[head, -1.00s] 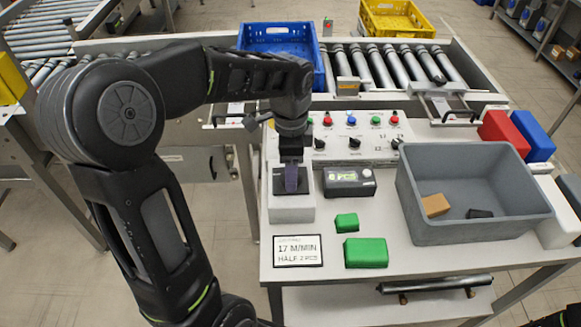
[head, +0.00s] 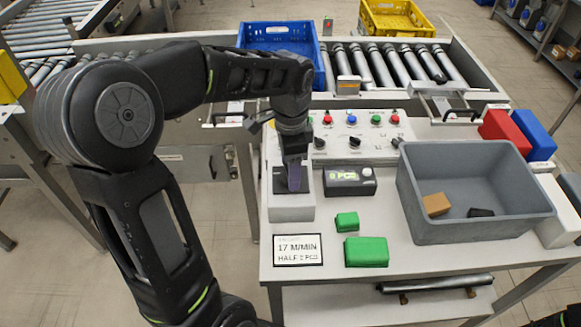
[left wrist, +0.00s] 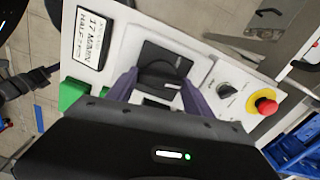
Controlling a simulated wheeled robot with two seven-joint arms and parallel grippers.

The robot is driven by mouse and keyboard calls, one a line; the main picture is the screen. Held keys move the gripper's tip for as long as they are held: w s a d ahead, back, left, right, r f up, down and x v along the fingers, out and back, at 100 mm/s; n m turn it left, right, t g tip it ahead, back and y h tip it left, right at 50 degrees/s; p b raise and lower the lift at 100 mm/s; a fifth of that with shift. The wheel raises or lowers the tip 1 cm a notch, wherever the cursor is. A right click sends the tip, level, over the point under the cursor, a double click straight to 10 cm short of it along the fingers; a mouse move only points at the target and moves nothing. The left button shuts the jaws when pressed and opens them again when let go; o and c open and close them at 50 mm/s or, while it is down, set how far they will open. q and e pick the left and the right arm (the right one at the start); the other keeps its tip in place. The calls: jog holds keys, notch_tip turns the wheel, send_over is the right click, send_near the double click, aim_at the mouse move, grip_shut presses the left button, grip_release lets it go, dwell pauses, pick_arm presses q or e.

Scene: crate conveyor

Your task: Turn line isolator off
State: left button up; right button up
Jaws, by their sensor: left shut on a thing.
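The line isolator (head: 292,207) is a pale box with a dark top plate at the left front of the table. Its black rotary knob (left wrist: 163,73) shows in the left wrist view, with a pale mark on its handle. My left gripper (head: 294,178) points down over the box, and its purple fingers (left wrist: 160,88) stand on either side of the knob, shut on it. In the head view the gripper hides most of the knob. My right gripper is not in view.
A button panel (head: 365,130) stands behind, with a display box (head: 349,181) right of the isolator. Green blocks (head: 366,252) and a sign (head: 298,250) lie in front. A grey bin (head: 480,232) is at right. A red mushroom button (left wrist: 264,105) shows near the gripper.

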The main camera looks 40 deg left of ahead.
pick_arm(q)
jog(key=n+b, duration=0.1)
jog(key=n, duration=0.3)
jog(key=n+b, duration=0.1)
jog(key=n, duration=0.7)
jog(key=shift+b, duration=0.4)
jog(key=shift+n, duration=1.9)
jog(key=o, duration=1.4)
jog(key=shift+c, duration=0.2)
jog(key=shift+r+b, duration=0.15)
jog(key=shift+b, duration=0.15)
